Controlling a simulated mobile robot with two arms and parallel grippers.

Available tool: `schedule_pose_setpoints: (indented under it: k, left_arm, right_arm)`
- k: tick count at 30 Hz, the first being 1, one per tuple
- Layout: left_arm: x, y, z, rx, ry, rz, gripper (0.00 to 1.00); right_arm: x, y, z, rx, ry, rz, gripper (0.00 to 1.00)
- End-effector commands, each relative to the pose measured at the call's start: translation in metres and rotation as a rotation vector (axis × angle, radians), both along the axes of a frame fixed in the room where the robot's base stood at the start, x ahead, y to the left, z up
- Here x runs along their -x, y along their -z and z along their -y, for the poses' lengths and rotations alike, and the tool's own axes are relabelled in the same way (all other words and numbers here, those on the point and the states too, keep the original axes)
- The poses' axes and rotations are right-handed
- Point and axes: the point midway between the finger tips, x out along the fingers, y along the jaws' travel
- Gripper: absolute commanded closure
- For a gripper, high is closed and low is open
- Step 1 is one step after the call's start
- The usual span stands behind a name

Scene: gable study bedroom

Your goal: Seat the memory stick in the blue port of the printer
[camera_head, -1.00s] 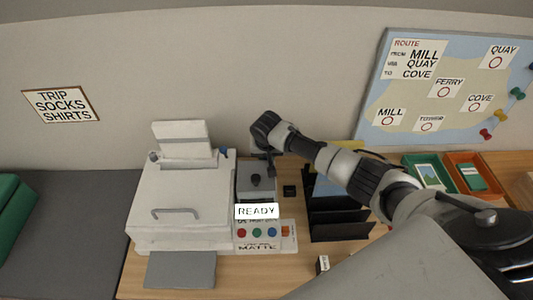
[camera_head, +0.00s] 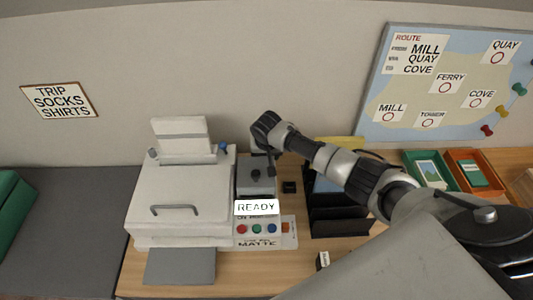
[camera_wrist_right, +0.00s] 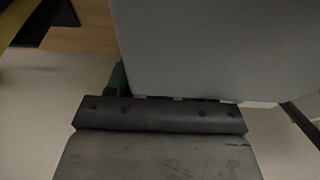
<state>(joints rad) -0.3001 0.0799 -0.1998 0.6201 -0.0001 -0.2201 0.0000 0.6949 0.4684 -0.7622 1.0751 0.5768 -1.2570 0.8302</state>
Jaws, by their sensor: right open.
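The white printer (camera_head: 178,200) stands on the desk at left of centre, with a "READY" display (camera_head: 257,207) on its right side. Below the display is a panel with red, blue and green round marks (camera_head: 257,228); I cannot tell whether any is a port. My right gripper (camera_head: 270,168) is open, pointing down behind the display beside the printer's grey right section (camera_head: 256,182). Its fingertips are small and partly hidden. In the right wrist view a large pale grey surface (camera_wrist_right: 220,45) fills much of the picture. I cannot make out the memory stick. My left gripper is out of view.
A small black block (camera_head: 289,187) sits right of the printer, then a black file rack (camera_head: 335,222). A small tagged item (camera_head: 323,260) lies near the front. Green (camera_head: 421,157) and orange trays (camera_head: 463,156) stand at the right. My right arm crosses above the desk's right side.

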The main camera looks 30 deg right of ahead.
Motion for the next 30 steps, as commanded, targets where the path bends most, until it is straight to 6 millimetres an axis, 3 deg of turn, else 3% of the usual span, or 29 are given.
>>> schedule_pose_setpoints:
  k: [8,21,30]
  left_arm:
    - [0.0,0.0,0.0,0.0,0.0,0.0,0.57]
    - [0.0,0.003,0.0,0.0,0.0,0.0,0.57]
    - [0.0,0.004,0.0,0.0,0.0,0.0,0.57]
  right_arm:
    - [0.002,-0.009,-0.001,-0.001,-0.001,0.002,0.46]
    - [0.02,-0.082,-0.01,-0.001,-0.001,0.003,0.46]
    - [0.026,-0.104,-0.012,0.0,0.0,0.0,0.46]
